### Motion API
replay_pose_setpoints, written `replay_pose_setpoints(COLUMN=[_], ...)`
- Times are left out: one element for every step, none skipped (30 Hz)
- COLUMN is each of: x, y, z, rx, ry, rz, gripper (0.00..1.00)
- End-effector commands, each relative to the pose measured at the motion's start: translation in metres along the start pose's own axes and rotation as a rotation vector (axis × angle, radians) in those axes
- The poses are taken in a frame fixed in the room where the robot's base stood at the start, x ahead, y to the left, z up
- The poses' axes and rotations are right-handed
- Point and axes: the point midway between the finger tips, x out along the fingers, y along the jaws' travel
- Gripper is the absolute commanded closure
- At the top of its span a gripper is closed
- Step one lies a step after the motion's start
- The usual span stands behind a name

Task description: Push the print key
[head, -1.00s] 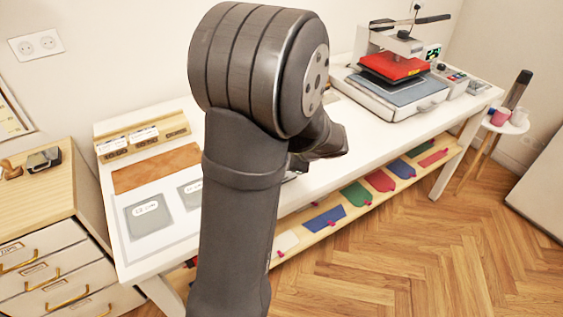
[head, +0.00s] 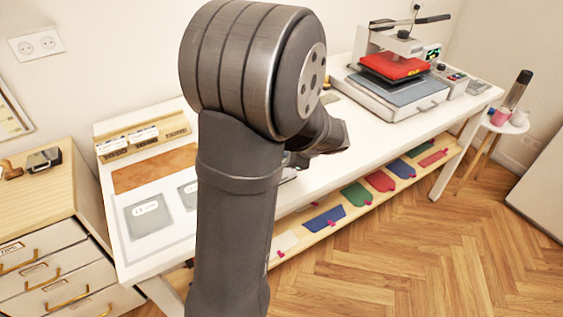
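I cannot make out a print key. A control box with small keys (head: 455,80) stands on the white table at the right end of the heat press (head: 385,95); its markings are too small to read. My arm fills the middle of the head view and hides the middle of the table behind it. A dark wrist part of mine shows over the table to the right of the arm. The fingers of my gripper cannot be seen, so its opening and what it is near are hidden.
The white table (head: 350,145) carries a wooden card holder (head: 145,138), a brown mat (head: 155,168) and grey labelled squares (head: 150,215) at left. Coloured pieces lie on the shelf (head: 400,190) below. A drawer cabinet (head: 60,270) stands left, a small stool (head: 495,125) right.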

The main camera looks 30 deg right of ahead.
Motion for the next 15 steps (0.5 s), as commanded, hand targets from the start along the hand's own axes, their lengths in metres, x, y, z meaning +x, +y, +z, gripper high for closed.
replay_pose_setpoints(x=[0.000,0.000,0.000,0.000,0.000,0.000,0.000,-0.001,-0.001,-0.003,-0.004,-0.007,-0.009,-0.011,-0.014], y=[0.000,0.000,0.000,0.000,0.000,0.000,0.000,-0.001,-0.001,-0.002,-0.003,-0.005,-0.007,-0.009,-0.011], z=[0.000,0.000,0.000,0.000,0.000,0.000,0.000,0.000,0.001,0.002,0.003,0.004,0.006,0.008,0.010], rx=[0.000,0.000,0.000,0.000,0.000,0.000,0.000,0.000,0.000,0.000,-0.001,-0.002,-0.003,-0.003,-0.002], ry=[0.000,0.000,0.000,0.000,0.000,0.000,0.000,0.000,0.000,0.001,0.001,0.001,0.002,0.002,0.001], rz=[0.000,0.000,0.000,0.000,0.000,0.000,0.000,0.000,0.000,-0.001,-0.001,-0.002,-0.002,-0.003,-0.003], gripper=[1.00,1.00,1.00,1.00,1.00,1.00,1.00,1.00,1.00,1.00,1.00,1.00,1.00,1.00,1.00])
